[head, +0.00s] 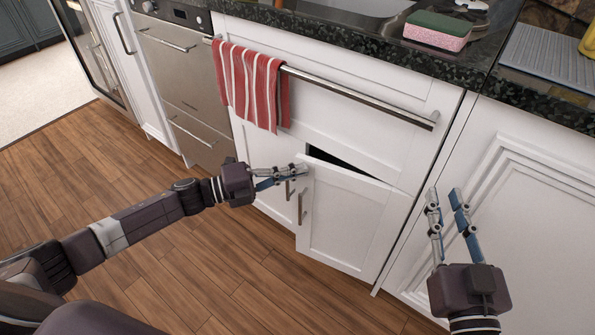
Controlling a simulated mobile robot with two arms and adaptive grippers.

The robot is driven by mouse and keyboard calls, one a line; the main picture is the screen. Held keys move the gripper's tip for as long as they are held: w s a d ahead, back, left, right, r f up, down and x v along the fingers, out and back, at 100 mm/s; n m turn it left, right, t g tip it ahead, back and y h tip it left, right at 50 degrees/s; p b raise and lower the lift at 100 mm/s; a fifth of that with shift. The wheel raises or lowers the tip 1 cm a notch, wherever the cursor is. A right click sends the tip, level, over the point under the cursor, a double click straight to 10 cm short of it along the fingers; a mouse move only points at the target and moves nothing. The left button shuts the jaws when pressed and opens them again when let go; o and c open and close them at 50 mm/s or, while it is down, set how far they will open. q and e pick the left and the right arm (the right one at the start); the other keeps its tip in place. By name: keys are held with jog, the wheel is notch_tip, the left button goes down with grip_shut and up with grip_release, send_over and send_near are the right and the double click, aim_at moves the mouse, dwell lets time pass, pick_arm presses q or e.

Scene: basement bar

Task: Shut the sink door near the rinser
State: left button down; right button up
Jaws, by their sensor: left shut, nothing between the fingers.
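The white sink door (345,222) under the sink stands slightly ajar, with a dark gap along its top edge. Its metal handle (302,207) is near its left edge. My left gripper (304,170) is shut and empty, with its fingertips at the door's upper left corner; I cannot tell whether they touch it. My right gripper (444,192) is open and empty, in front of the cabinet panel to the right. The rinser is not clearly identifiable.
A red striped towel (250,85) hangs on a long metal rail (360,97) above the doors. A green and pink sponge (438,30) lies on the dark countertop (340,40) by the sink (375,6). A steel appliance (180,75) is at left. Wooden floor is clear.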

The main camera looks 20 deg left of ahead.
aim_at(302, 161)
pick_arm(q)
jog(key=shift+w, duration=0.25)
pick_arm(e)
jog(key=shift+r, duration=0.4)
